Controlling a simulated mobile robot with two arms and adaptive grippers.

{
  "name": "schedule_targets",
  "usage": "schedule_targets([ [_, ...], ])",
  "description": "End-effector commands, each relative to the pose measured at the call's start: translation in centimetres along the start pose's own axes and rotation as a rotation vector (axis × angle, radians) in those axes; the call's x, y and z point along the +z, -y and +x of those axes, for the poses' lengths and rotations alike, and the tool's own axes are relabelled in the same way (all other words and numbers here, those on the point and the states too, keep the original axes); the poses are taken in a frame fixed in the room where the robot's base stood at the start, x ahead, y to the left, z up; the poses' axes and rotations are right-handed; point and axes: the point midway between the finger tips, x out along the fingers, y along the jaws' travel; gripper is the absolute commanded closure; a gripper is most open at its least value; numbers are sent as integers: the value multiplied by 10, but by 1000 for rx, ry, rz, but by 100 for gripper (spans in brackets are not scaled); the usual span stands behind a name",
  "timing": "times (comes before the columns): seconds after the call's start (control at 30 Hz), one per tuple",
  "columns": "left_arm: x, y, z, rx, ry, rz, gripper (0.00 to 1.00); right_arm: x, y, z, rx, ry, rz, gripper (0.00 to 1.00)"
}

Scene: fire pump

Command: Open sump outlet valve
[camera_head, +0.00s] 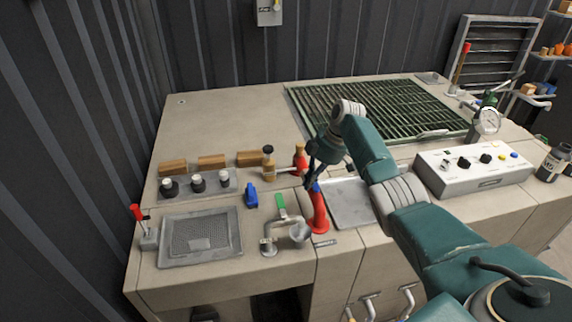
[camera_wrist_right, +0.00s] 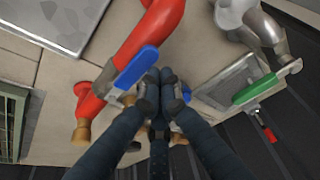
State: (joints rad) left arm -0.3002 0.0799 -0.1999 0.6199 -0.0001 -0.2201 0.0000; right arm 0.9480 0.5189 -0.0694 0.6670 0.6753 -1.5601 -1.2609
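A red pipe (camera_head: 318,210) with a blue lever (camera_head: 315,187) stands near the front of the counter, and the blue lever (camera_wrist_right: 136,69) is large in the wrist view. To its left a metal pipe (camera_head: 270,232) carries a green lever (camera_head: 281,205); this lever (camera_wrist_right: 254,89) is at the right in the wrist view. Which valve is the sump outlet I cannot read. My right gripper (camera_head: 311,181) is just above the red pipe. In the wrist view its fingertips (camera_wrist_right: 161,82) are together beside the blue lever, with nothing visible between them. My left gripper is out of view.
A grey control box (camera_head: 473,172) stands at the right. A green grate (camera_head: 390,110) lies behind my right arm. Black knobs (camera_head: 197,182), a blue part (camera_head: 251,196) and a grey tray (camera_head: 198,255) are at the left. The back-left counter is clear.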

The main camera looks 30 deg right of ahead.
Motion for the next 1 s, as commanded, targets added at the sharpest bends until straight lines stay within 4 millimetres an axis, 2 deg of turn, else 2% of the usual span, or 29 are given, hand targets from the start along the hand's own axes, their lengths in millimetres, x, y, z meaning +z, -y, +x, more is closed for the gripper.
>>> schedule_targets([
  [0.23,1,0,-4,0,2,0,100,-6,2,1,-1,1,0,100],
  [0.47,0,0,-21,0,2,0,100,-41,15,9,2,0,3,100],
  [0.5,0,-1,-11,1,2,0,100,-36,10,0,9,0,5,100],
  [0.8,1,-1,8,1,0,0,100,-37,4,-63,5,0,5,100],
  [1.0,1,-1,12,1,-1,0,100,-38,3,-83,3,0,5,100],
])
